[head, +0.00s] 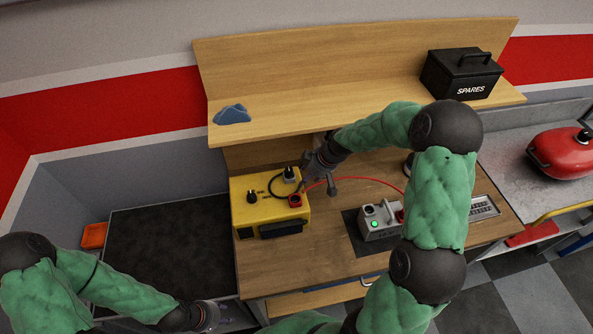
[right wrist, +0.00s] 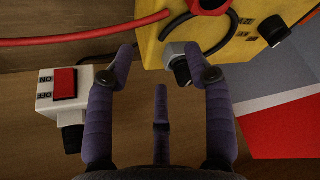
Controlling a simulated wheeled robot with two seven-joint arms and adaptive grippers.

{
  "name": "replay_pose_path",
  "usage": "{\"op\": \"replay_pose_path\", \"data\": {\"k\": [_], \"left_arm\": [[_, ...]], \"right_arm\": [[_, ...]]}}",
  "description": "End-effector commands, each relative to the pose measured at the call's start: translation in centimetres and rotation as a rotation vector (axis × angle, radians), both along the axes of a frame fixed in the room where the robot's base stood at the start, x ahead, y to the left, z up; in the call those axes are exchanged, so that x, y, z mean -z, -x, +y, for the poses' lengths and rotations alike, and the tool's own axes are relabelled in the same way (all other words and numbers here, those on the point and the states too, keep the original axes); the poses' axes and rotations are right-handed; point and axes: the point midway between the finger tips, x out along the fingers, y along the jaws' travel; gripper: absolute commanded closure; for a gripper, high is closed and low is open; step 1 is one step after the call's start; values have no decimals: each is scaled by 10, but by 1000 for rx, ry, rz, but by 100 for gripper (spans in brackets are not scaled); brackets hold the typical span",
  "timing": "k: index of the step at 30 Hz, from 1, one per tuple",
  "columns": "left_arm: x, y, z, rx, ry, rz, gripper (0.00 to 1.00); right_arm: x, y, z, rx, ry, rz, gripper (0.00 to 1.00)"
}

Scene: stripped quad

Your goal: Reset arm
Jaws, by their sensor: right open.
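My right arm reaches over the wooden workbench in the head view. Its gripper (head: 318,176) is beside the right side of a yellow box (head: 262,222) with black knobs and a red socket piece. In the right wrist view my right gripper (right wrist: 160,52) is open, its fingers apart with nothing clearly held. The yellow box (right wrist: 215,40) is just beyond the fingertips, with a grey-and-black connector (right wrist: 180,64) near the right finger. My left gripper (head: 208,318) is low over the front of the dark surface at left; its jaws are too unclear to judge.
A white ON/OFF box with a red switch (right wrist: 64,84) lies left of the right fingers. A red cable (head: 365,180) crosses the bench towards a grey unit with a green light (head: 380,226). A shelf (head: 300,105) overhangs, bearing a SPARES box (head: 460,74) and blue item (head: 232,115).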

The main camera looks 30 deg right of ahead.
Motion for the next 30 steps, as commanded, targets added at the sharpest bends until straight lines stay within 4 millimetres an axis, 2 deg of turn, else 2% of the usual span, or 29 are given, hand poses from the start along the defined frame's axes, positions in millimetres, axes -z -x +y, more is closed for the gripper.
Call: {"op": "replay_pose_path", "data": {"k": [3,9,21,25,30], "left_arm": [[7,0,0,0,0,0,60],[12,0,0,0,0,0,60],[11,0,0,0,0,0,60],[-3,0,0,0,0,0,60],[-36,0,0,0,0,-1,60]], "right_arm": [[1,20,-13,5,1,-1,47],[1,42,-25,1,0,1,47],[-1,49,-29,-1,0,0,47],[-16,48,-29,-1,0,0,47],[-48,48,-29,-1,0,-1,47]]}}
